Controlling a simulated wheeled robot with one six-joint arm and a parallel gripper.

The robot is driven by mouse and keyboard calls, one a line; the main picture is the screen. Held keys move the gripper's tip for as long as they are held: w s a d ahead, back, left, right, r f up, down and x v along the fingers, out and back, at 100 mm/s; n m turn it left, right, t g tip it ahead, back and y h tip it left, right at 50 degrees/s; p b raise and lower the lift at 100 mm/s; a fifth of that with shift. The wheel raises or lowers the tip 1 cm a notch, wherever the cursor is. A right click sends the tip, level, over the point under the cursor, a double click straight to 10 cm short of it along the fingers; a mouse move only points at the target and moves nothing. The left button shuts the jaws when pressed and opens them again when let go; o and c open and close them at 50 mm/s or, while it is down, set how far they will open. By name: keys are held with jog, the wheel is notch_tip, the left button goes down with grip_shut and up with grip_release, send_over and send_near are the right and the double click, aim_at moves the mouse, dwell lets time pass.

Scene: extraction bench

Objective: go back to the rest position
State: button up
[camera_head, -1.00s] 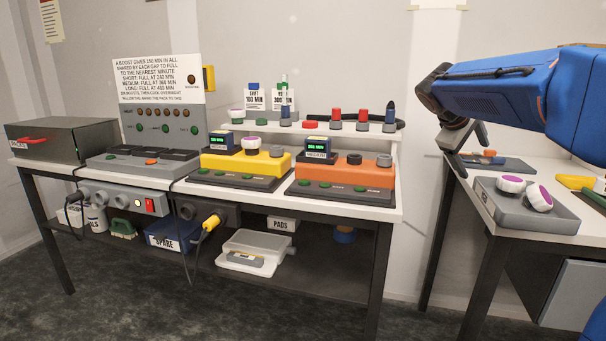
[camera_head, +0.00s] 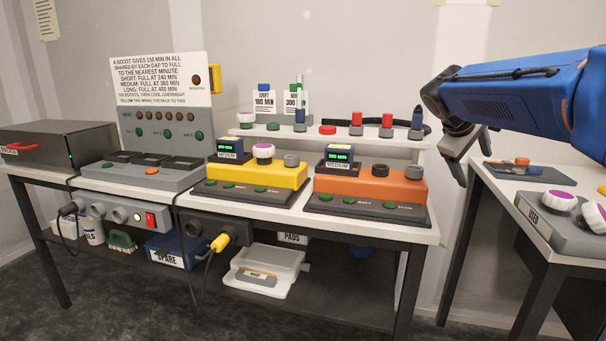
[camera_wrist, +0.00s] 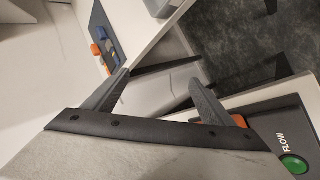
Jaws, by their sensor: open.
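My gripper (camera_head: 463,155) is at the right of the head view, at the end of my blue arm. It hangs in the gap between the long bench (camera_head: 432,238) and the right-hand table (camera_head: 490,183). In the wrist view, my gripper (camera_wrist: 160,88) shows its two dark fingers spread apart with nothing between them. It touches no object that I can see.
A yellow unit (camera_head: 285,178) and an orange unit (camera_head: 345,186) stand on the long bench. A grey holder (camera_head: 545,228) with white-and-purple caps is on the right table. The floor (camera_wrist: 270,40) between the tables looks clear.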

jog(key=s+a+f+m+y, duration=0.1)
jog(key=s+a+f+y, duration=0.1)
jog(key=s+a+f, duration=0.3)
jog(key=s+a+f+m+y, duration=0.2)
jog(key=s+a+f, duration=0.3)
jog(key=s+f, duration=0.6)
jog(key=s+a+f+m+y, duration=0.2)
jog(key=s+a+f, duration=0.3)
jog(key=s, duration=1.3)
notch_tip(320, 180, down, 3)
jog(key=shift+s+a+y, duration=0.25)
jog(key=shift+y, duration=0.45)
